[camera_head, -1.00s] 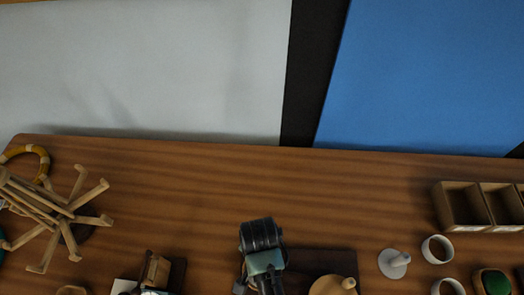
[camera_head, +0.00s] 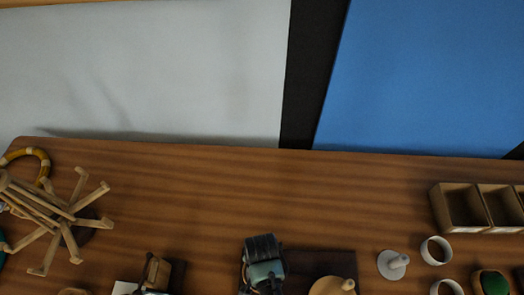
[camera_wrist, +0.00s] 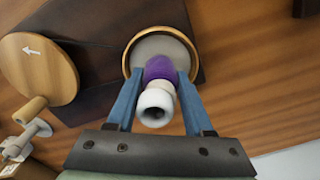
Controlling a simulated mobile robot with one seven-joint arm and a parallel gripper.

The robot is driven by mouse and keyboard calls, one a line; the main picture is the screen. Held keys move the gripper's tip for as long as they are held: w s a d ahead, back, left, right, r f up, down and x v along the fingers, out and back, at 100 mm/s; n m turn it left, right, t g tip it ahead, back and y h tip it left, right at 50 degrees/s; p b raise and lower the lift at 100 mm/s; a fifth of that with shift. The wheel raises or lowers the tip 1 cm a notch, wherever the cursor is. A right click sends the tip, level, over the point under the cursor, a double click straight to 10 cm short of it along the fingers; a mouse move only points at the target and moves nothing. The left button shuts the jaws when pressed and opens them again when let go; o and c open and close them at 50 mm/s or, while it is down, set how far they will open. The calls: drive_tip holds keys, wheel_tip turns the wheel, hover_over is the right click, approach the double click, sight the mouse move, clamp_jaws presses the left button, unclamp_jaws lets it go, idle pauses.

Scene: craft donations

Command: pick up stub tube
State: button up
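A short white tube (camera_wrist: 157,103) with a purple band (camera_wrist: 160,68) shows in the wrist view, its hollow end facing the camera. It stands out from a pale round disc with a wooden rim (camera_wrist: 131,46). My gripper (camera_wrist: 160,76) has its two blue fingers on either side of the purple band, very close to it. I cannot tell whether they touch it. In the head view my arm hides this tube and the fingertips.
A wooden disc with a peg (camera_head: 327,286) is close by on a dark base (camera_head: 340,262). A grey disc with a peg (camera_head: 391,264), white rings (camera_head: 436,250) and an open wooden box (camera_head: 461,207) stand to the right. A wooden yarn frame (camera_head: 60,215) is at left. The table's back middle is clear.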

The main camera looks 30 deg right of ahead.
drive_tip(key=c, duration=0.7)
clamp_jaws()
drive_tip(key=shift+r, duration=0.15)
